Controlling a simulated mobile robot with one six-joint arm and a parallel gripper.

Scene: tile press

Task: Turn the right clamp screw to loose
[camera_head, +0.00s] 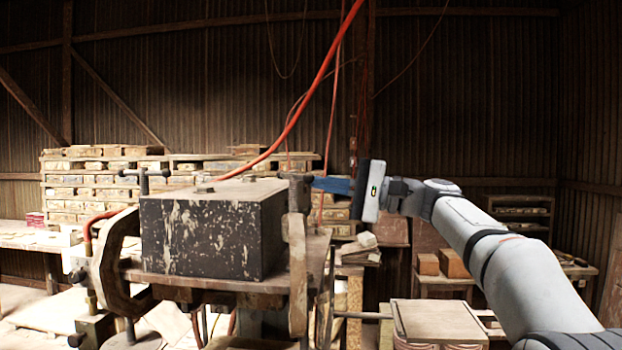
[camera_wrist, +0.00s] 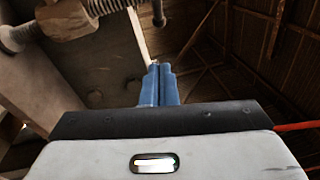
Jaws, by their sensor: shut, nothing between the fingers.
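The right clamp (camera_head: 297,262) grips the right end of the dark, paint-worn press block (camera_head: 215,235). Its screw head (camera_head: 293,180) shows at the top, partly dark against the background. In the wrist view a threaded screw (camera_wrist: 17,38) runs through a rusty clamp part (camera_wrist: 66,20) at the upper left. My gripper (camera_head: 316,183) is to the right of the screw top, its blue fingers pointing left. The fingers (camera_wrist: 154,66) are shut together and empty in the wrist view. Whether the fingertips touch the screw cannot be told.
The left clamp (camera_head: 112,265) has a T-handled screw (camera_head: 143,181). A wooden box (camera_head: 440,322) stands at the lower right, below my arm. Stacked tiles (camera_head: 85,190) fill the back left.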

